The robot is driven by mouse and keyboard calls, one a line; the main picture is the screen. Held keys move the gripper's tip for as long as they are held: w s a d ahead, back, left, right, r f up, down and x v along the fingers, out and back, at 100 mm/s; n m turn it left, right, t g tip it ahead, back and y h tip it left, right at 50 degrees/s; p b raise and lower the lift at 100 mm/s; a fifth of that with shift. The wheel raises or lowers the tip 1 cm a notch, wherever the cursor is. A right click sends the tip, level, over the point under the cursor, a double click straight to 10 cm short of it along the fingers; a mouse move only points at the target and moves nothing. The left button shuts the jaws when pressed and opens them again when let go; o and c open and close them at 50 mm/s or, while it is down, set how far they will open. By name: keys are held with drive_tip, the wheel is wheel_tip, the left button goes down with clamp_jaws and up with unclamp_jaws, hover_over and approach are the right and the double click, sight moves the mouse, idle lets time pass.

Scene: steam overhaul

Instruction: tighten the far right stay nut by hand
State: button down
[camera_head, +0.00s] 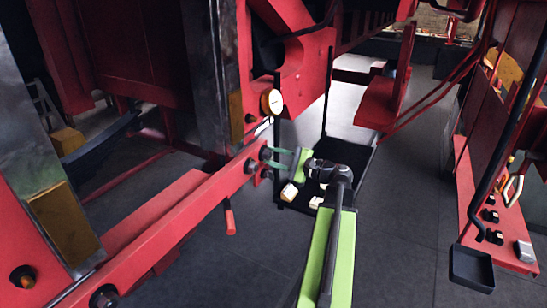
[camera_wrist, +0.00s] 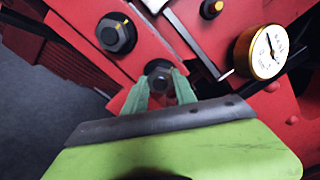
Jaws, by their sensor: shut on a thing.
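My gripper (camera_head: 274,158) reaches from the right to the end of a red bar (camera_head: 180,225). In the wrist view its two green fingers (camera_wrist: 160,83) stand on either side of a dark hex nut (camera_wrist: 158,75) on a red plate, shut on it. I take this as the stay nut. A larger dark nut (camera_wrist: 116,34) sits to its upper left in the wrist view, apart from the fingers. In the head view the fingers partly hide the held nut, and dark nuts (camera_head: 250,166) cluster at the bar's end.
A brass-rimmed gauge (camera_head: 271,102) is close above the gripper, at upper right in the wrist view (camera_wrist: 262,51). A red-handled lever (camera_head: 230,218) hangs below the bar. A red panel with a black tray (camera_head: 471,268) stands at right.

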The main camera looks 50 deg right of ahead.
drive_tip(key=c, duration=1)
unclamp_jaws()
drive_tip(key=shift+s, duration=0.1)
drive_tip(key=v, duration=1.7)
drive_tip(key=shift+s, duration=0.15)
